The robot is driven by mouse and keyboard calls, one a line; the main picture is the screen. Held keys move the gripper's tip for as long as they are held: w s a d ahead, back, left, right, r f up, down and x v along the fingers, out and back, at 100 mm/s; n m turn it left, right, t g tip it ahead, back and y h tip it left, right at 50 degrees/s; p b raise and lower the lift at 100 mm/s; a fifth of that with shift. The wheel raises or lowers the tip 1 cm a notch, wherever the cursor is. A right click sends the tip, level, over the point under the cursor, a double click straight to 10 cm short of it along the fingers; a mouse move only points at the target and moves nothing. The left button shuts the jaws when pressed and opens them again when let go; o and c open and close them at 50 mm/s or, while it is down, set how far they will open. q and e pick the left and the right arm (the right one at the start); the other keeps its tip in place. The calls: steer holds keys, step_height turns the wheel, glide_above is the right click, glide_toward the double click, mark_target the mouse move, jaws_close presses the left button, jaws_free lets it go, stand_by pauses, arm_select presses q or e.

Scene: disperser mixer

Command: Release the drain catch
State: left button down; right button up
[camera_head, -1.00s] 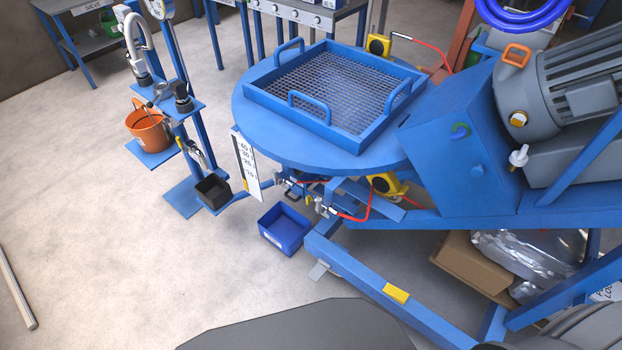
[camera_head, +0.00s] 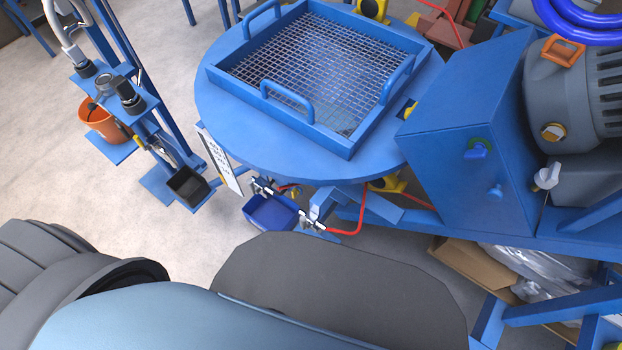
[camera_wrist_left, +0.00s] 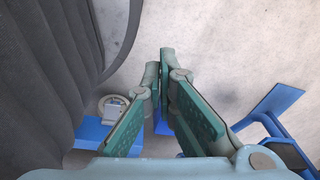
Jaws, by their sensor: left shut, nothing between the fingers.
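Small metal catch-like fittings (camera_head: 317,212) with red parts sit under the front edge of the round blue table (camera_head: 225,128). Another fitting (camera_head: 263,187) is just left of them. They are small, so I cannot tell which is the drain catch or whether it is fastened. In the left wrist view my left gripper (camera_wrist_left: 164,78) is shut and empty, its green-padded fingers over pale floor with blue metal parts below. In the head view the gripper itself is not visible; my own arm parts fill the lower left. My right gripper is not in view.
A blue bin (camera_head: 270,215) stands on the floor below the fittings. A framed mesh screen (camera_head: 330,75) lies on the table. A stand with an orange bucket (camera_head: 98,120) and a black box (camera_head: 187,186) is at left. The blue mixer housing (camera_head: 462,130) rises at right.

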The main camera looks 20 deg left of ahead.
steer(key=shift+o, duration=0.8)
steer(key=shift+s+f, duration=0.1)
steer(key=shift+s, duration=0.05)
arm_select(q)
steer(key=w+f+n+t+b, duration=0.4)
steer(key=w+n+t+b, duration=0.15)
steer(key=w+b, duration=0.7)
steer(key=w+f+n+t+b, duration=0.5)
steer(key=w+b, duration=0.5)
steer(key=w, duration=0.5)
steer(key=w+r+n+t+b, duration=0.6)
steer(key=w+r+n+b, duration=0.1)
steer(key=w+r+n, duration=0.1)
steer(key=shift+d+r, duration=0.35)
steer(key=shift+r, duration=0.35)
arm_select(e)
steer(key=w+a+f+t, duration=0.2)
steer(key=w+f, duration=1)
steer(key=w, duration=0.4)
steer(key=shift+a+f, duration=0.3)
arm_select(q)
steer(key=shift+w, duration=0.15)
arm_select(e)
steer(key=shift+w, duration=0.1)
